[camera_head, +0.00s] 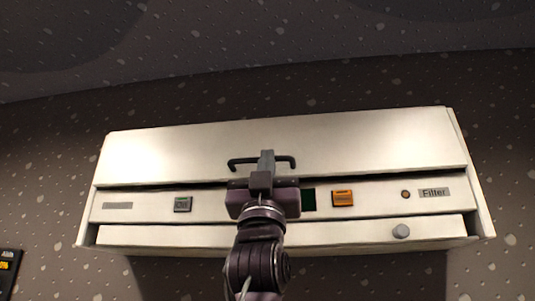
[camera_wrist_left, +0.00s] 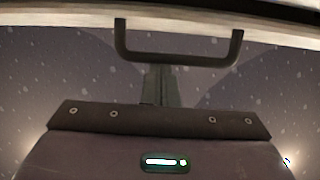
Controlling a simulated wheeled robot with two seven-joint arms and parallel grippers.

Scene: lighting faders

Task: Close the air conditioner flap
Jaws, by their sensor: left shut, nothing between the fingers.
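The white air conditioner (camera_head: 150,207) hangs on the wall in the head view. Its wide upper front panel, which looks like the flap (camera_head: 350,145), carries a black bar handle (camera_head: 286,160). A dark gap runs under the panel's lower edge. My left gripper (camera_head: 267,158) is shut and empty, its fingertips in front of the middle of the handle and hiding part of it. In the left wrist view the handle (camera_wrist_left: 185,61) spans just beyond my shut fingers (camera_wrist_left: 155,75). I cannot tell whether they touch it. My right gripper is not in view.
Below the panel is a strip with a grey button (camera_head: 183,204), a dark green display (camera_head: 309,199), an orange button (camera_head: 343,198) and a Filter label (camera_head: 434,193). A dark display (camera_head: 8,270) is at far left.

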